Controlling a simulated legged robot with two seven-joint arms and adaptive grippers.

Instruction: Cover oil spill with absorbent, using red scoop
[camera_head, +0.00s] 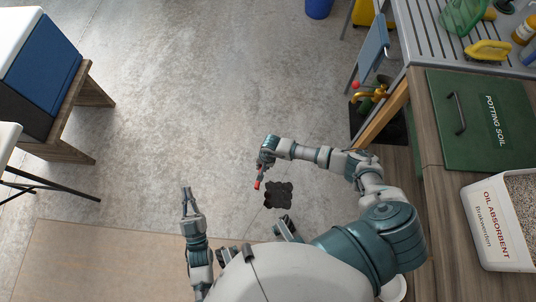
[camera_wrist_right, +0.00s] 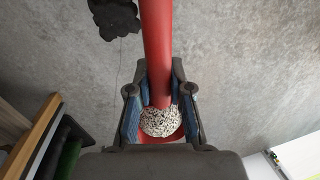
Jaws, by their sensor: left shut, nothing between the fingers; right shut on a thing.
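The oil spill (camera_head: 278,195) is a dark, lobed patch on the concrete floor, and part of it shows at the upper left of the right wrist view (camera_wrist_right: 115,17). My right gripper (camera_head: 266,162) is shut on the red scoop (camera_head: 257,184), just up and left of the spill in the head view. In the right wrist view the red scoop (camera_wrist_right: 157,50) runs between the fingers, and speckled absorbent granules (camera_wrist_right: 160,122) sit in its bowl. The white oil absorbent container (camera_head: 482,227), full of granules, stands on the right-hand bench. My left gripper (camera_head: 190,203) is shut and empty, left of the spill.
A green potting soil lid (camera_head: 481,119) lies on the wooden bench at right. A brown mat (camera_head: 100,262) covers the lower-left floor. A blue-sided box (camera_head: 43,75) rests on a wooden stand at left.

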